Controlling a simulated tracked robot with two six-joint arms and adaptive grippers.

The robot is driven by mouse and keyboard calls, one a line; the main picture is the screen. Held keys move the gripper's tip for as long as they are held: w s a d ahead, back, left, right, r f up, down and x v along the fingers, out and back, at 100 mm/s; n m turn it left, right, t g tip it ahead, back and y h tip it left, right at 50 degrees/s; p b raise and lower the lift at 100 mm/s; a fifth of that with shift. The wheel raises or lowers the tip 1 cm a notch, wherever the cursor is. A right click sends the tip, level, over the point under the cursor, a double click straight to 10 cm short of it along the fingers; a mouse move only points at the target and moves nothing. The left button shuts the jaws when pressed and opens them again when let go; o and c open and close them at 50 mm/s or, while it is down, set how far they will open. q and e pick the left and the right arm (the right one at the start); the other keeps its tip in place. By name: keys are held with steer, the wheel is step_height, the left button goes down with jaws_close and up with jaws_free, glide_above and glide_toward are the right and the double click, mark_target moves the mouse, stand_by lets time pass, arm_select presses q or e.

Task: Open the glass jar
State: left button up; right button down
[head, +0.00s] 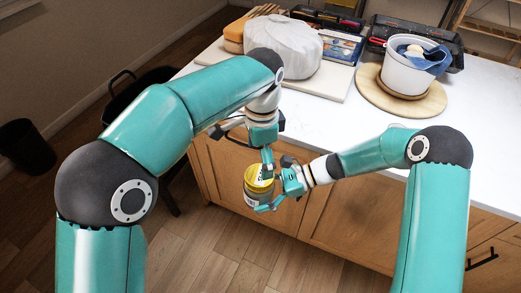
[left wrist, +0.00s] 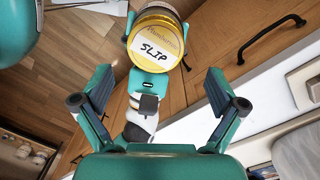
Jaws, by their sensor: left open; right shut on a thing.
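The glass jar (head: 256,196) with a yellow lid (head: 260,173) is held in the air in front of the wooden cabinet. The lid is on the jar. In the left wrist view the lid (left wrist: 156,35) carries a white label reading "SLIP", near the top of the picture. My right gripper (head: 278,191) is shut on the jar's side. My left gripper (head: 268,160) is open just above the lid in the head view. In the left wrist view its fingers (left wrist: 158,88) are spread with nothing between them, and the lid lies beyond the fingertips.
The white counter (head: 345,118) stands behind the arms. On it are a wrapped white lump (head: 295,45), a white bucket (head: 402,78) with a blue cloth on a round wooden board (head: 370,92), and dark toolboxes. Wooden cabinet doors (head: 345,215) are close behind the jar.

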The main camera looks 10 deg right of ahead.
mark_target(260, 174)
arm_select(q)
steer(key=m, duration=0.1)
steer(key=r+m, duration=0.1)
steer(key=shift+s+a+r+m, duration=0.1)
steer(key=shift+s+a+m, duration=0.05)
steer(key=shift+m, duration=0.25)
steer(key=shift+s+r+m, duration=0.1)
steer(key=shift+r+m, duration=0.15)
steer(key=shift+m, duration=0.25)
steer(key=shift+r, duration=0.35)
steer(key=shift+s+f, duration=0.1)
steer(key=shift+f, duration=3.7)
steer(key=shift+c, duration=0.3)
steer(key=c, duration=1.1)
steer(key=n, duration=0.6)
steer(key=shift+n, duration=0.4)
steer(key=shift+c, duration=0.3)
steer(key=n, duration=0.7)
